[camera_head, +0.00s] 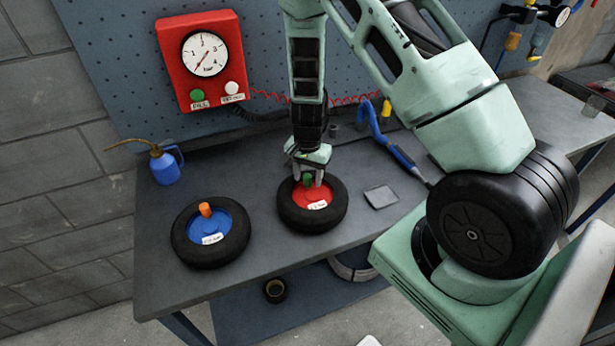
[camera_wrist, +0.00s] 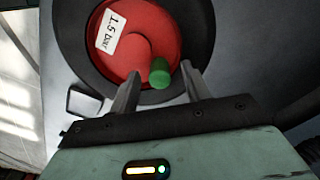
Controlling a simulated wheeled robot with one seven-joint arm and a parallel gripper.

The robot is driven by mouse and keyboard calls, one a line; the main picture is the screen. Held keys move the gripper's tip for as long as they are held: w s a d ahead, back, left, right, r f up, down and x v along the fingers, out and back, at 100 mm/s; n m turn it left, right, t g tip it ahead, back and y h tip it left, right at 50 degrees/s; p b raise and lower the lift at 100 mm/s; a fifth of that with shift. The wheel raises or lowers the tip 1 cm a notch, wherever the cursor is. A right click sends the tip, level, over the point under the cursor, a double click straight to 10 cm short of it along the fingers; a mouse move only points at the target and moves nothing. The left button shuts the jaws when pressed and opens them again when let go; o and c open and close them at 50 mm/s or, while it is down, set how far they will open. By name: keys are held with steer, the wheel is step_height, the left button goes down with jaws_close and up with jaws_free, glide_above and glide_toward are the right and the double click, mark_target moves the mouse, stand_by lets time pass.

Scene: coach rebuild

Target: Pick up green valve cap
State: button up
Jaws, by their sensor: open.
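The green valve cap (camera_head: 307,181) stands on the red hub (camera_head: 322,194) of the right-hand tyre (camera_head: 312,223) on the workbench. In the wrist view the green valve cap (camera_wrist: 160,73) shows just ahead of and between the fingers, nearer the right one. My gripper (camera_head: 309,178) points down over the red-hubbed tyre with its fingers apart. In the wrist view my gripper (camera_wrist: 158,85) is open and empty, with a finger on either side of the cap. I cannot tell whether a finger touches it. The hub carries a label (camera_wrist: 111,31) reading 1.5 bar.
A second tyre (camera_head: 181,246) with a blue hub and an orange cap (camera_head: 205,209) lies to the left. A blue oil can (camera_head: 165,168) stands behind it. A red gauge box (camera_head: 203,85) hangs on the pegboard. A grey square pad (camera_head: 381,197) lies right of the red-hubbed tyre.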

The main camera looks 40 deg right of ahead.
steer(key=c, duration=0.8)
steer(key=shift+c, duration=0.2)
steer(key=shift+r, duration=0.1)
step_height(320, 180, up, 10)
steer(key=shift+f+b, duration=0.25)
steer(key=shift+b, duration=0.65)
step_height(320, 180, up, 4)
steer(key=p, duration=0.4)
glide_above(308, 175)
steer(key=shift+w+r, duration=0.1)
steer(key=shift+r, duration=0.05)
